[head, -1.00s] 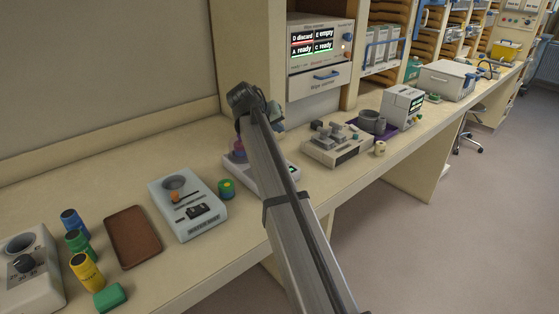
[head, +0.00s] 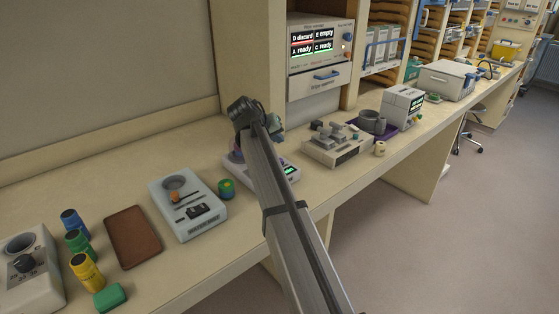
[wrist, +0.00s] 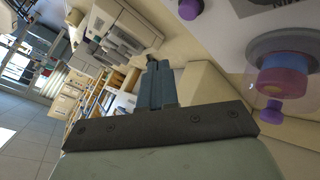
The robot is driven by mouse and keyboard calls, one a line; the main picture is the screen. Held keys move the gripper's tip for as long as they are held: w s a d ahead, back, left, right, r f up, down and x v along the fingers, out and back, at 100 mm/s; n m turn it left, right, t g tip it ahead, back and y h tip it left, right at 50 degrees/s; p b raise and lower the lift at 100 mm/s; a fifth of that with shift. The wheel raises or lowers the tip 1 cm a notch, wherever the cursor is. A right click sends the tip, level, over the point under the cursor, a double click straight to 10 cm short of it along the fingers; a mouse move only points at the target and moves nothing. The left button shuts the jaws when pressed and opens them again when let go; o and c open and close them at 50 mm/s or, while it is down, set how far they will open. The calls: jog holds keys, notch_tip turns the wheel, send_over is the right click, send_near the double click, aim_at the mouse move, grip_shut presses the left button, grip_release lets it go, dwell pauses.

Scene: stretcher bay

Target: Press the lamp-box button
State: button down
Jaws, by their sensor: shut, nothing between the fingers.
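No box in view carries a readable lamp-box label, so I cannot tell for sure which one it is. A box with a lit status panel (head: 313,43) stands in the shelf bay, with a blue knob (head: 348,39) and a small orange one on its right side. My gripper (wrist: 158,68) shows in the wrist view with its fingers together and nothing between them.
A white device with a green display (head: 289,170) is partly behind my arm. A grey instrument (head: 337,145) stands to the right; a brown tray (head: 132,237) lies left.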

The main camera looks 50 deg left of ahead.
jog(key=shift+f, duration=2.45)
jog(key=shift+f, duration=0.15)
jog(key=shift+f, duration=0.2)
jog(key=shift+f, duration=0.85)
dwell(1.3)
jog(key=shift+r, duration=1.25)
jog(key=shift+r, duration=2.5)
jog(key=shift+r, duration=0.1)
